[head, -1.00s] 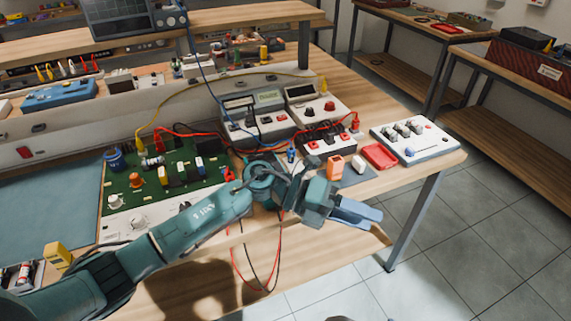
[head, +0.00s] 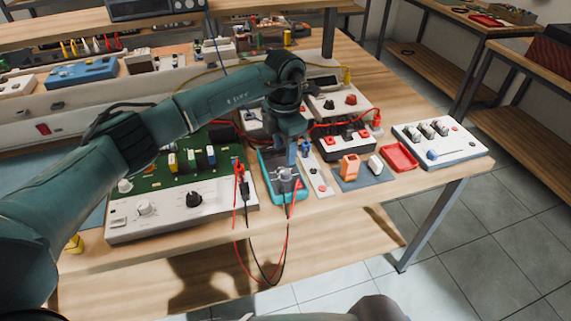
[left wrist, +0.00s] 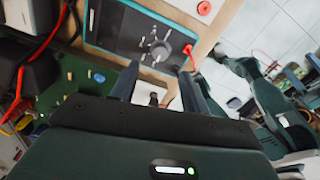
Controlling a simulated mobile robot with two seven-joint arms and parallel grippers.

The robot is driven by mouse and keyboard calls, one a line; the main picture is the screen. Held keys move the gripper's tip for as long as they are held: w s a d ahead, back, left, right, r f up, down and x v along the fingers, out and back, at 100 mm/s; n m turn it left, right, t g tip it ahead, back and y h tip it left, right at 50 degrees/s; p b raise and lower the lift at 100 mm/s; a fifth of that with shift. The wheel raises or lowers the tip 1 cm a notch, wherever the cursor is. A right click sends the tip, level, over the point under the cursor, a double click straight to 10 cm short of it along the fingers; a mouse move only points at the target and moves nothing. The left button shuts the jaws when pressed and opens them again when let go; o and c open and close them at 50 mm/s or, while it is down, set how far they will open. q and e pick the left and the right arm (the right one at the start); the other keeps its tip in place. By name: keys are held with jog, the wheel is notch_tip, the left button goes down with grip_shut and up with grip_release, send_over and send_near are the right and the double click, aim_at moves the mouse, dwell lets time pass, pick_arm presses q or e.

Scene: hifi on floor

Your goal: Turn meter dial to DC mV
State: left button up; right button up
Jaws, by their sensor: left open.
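The meter (head: 287,193) is a teal-edged hand-held unit lying near the front edge of the bench. In the left wrist view its dark face (left wrist: 120,30) shows a round grey dial (left wrist: 160,50) with pale marks around it, too small to read. My left gripper (head: 286,160) points down over the meter and hides part of it. In the left wrist view the gripper (left wrist: 158,82) is open. Its two fingers are apart on either side of the dial in the picture, with nothing between them. I cannot tell whether they touch the meter. My right gripper is not in view.
A green circuit board trainer with a white front panel (head: 155,220) stands left of the meter. An orange block (head: 349,167), a red tray (head: 400,157) and a white switch box (head: 440,142) stand to the right. Red and black leads (head: 262,275) hang over the front edge.

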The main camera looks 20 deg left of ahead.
aim_at(285, 171)
pick_arm(q)
notch_tip(285, 171, down, 6)
jog(key=shift+r+p, duration=0.1)
jog(key=shift+p, duration=0.2)
jog(key=shift+f, duration=0.5)
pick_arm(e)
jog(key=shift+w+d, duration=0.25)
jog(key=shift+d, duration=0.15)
pick_arm(q)
jog(key=c, duration=1)
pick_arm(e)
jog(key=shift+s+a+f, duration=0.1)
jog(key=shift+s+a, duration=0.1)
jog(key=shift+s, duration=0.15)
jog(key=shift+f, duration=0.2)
